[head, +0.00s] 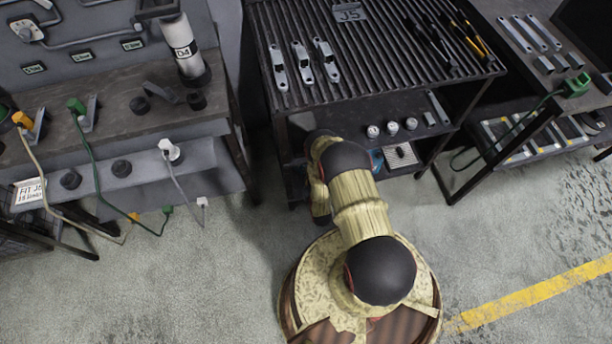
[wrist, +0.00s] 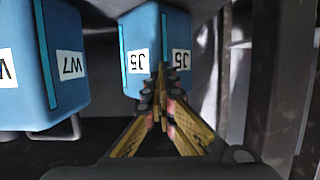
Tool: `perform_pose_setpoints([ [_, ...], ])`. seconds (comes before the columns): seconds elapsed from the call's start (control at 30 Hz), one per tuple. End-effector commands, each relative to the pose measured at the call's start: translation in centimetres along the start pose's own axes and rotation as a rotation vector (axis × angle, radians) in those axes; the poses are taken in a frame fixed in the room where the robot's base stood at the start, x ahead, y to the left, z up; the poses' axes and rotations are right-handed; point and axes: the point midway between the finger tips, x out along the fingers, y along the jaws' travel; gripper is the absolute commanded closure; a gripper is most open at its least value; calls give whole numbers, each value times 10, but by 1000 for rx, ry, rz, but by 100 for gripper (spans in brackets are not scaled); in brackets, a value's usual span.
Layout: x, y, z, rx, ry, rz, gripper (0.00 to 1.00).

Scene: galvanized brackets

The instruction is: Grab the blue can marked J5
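The blue can marked J5 (wrist: 141,38) is in the upper middle of the wrist view, with white J5 labels on two of its faces. My gripper (wrist: 162,78) points at it from below in the picture. Its yellow and black fingers come together at the tips, which overlap the can's lower part near the edge between the labels. The fingers look shut, with nothing visible between them. I cannot tell whether the tips touch the can. In the head view my arm reaches under the slatted table, and the gripper is hidden there.
A similar blue can marked W7 (wrist: 42,70), with a metal handle, stands left of the J5 can. Grey upright parts are close on the right. In the head view, the slatted table (head: 345,85) carries brackets and a J5 plate. Bare floor (head: 230,270) lies left of my base.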

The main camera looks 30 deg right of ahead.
Motion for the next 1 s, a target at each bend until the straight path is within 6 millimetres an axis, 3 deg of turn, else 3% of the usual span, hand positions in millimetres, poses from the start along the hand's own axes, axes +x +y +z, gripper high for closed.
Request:
perform_pose_setpoints([
  [0.2,0,0,0,0,0,0,99],
  [1.0,0,0,0,0,-1,0,54],
])
